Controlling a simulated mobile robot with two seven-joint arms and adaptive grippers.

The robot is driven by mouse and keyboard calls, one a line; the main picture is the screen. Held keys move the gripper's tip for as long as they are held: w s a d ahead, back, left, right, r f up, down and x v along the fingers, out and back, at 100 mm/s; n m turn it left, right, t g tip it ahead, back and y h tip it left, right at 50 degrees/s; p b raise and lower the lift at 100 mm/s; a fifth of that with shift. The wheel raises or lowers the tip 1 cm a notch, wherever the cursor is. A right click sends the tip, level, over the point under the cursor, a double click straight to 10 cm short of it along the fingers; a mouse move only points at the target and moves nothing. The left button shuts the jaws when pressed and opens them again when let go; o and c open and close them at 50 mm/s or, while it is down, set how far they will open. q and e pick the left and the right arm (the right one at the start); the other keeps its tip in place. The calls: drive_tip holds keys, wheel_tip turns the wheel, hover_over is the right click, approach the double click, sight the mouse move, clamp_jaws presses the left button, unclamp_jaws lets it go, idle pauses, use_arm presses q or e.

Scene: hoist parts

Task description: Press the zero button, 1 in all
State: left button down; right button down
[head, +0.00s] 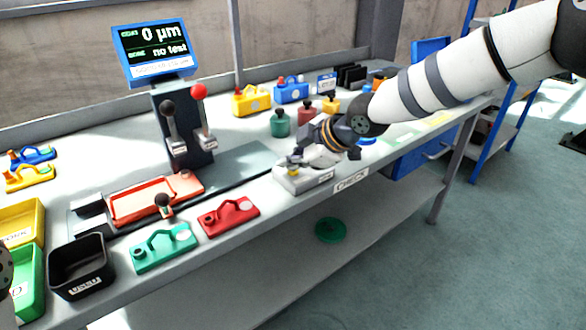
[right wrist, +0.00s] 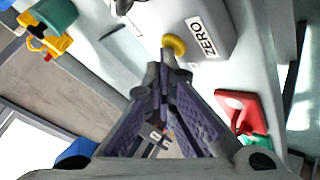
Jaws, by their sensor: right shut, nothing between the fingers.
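The zero button is a yellow knob (head: 293,172) on top of a small grey box (head: 317,182) at the front edge of the bench. In the right wrist view the yellow button (right wrist: 174,44) shows just beyond my fingertips, beside the ZERO label (right wrist: 203,37) on the box. My right gripper (head: 303,160) is shut and empty, pointing down close over the box. In the right wrist view its fingertips (right wrist: 165,62) appear right next to the button; I cannot tell whether they touch it. My left gripper is not clearly visible.
A display (head: 154,50) reads 0 µm and "no test". It stands above two levers with black (head: 168,107) and red (head: 199,91) knobs. A red part (head: 229,216) and a green part (head: 164,248) lie left of the box. Coloured weights (head: 280,123) stand behind.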

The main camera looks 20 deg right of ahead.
sight(292, 173)
use_arm(q)
drive_tip(key=shift+w+r, duration=0.15)
drive_tip(key=shift+r, duration=0.05)
use_arm(e)
drive_tip(key=shift+r, duration=0.9)
use_arm(q)
drive_tip(key=shift+w+r+t+p, duration=0.3)
drive_tip(key=shift+w+r+p, duration=0.1)
drive_tip(key=shift+w+p, duration=0.1)
use_arm(e)
wheel_tip(292, 173, up, 5)
